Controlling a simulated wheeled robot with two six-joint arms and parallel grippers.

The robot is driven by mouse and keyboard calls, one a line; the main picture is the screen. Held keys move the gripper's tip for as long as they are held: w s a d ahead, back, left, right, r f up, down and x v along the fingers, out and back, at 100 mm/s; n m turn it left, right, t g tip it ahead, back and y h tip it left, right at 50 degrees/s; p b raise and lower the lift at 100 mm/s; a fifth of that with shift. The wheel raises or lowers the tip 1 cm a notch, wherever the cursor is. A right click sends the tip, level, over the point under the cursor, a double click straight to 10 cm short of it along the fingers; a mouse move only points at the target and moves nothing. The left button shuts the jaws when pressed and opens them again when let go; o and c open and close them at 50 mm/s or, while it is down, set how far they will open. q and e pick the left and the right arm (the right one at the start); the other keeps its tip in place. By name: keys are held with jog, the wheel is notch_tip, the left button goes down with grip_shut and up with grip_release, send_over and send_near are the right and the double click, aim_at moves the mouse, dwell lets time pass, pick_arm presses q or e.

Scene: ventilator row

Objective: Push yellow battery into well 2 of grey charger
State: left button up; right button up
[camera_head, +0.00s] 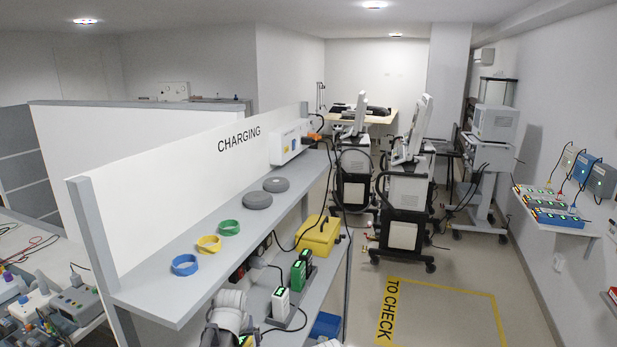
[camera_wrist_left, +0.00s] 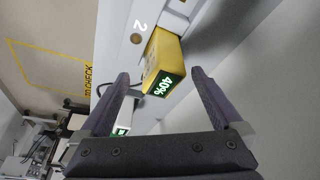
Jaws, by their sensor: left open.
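The yellow battery (camera_wrist_left: 163,58) shows in the left wrist view, its lit face reading 40%. Its far end meets the pale grey charger (camera_wrist_left: 115,40) beside the printed 2; how deep it sits in the well cannot be told. My left gripper (camera_wrist_left: 159,76) is open, with its two dark fingertips apart on either side of the battery's lit end. I see no clear contact between fingers and battery. In the head view my left arm's white wrist is at the bottom, by the lower shelf, and hides most of that spot. My right gripper is not in view.
The upper shelf (camera_head: 205,265) holds coloured rings and grey discs. Open floor lies to the right.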

aim_at(241, 345)
pick_arm(q)
jog(key=s+d, duration=0.2)
jog(key=s, duration=0.9)
jog(key=shift+f, duration=0.2)
jog(key=shift+a, duration=0.1)
jog(key=w, duration=0.3)
jog(key=w+a, duration=0.1)
jog(key=w, duration=0.6)
jog(key=shift+w+a, duration=0.35)
jog(key=shift+w, duration=0.05)
jog(key=b+x, duration=0.1)
jog(key=x, duration=0.1)
jog(key=b+x, duration=0.2)
jog(key=shift+w+a+r, duration=0.15)
jog(key=shift+w, duration=0.1)
jog(key=shift+w+f+b, duration=0.2)
jog(key=shift+f+b, duration=0.35)
jog(key=shift+b, duration=0.3)
jog(key=shift+r, duration=0.1)
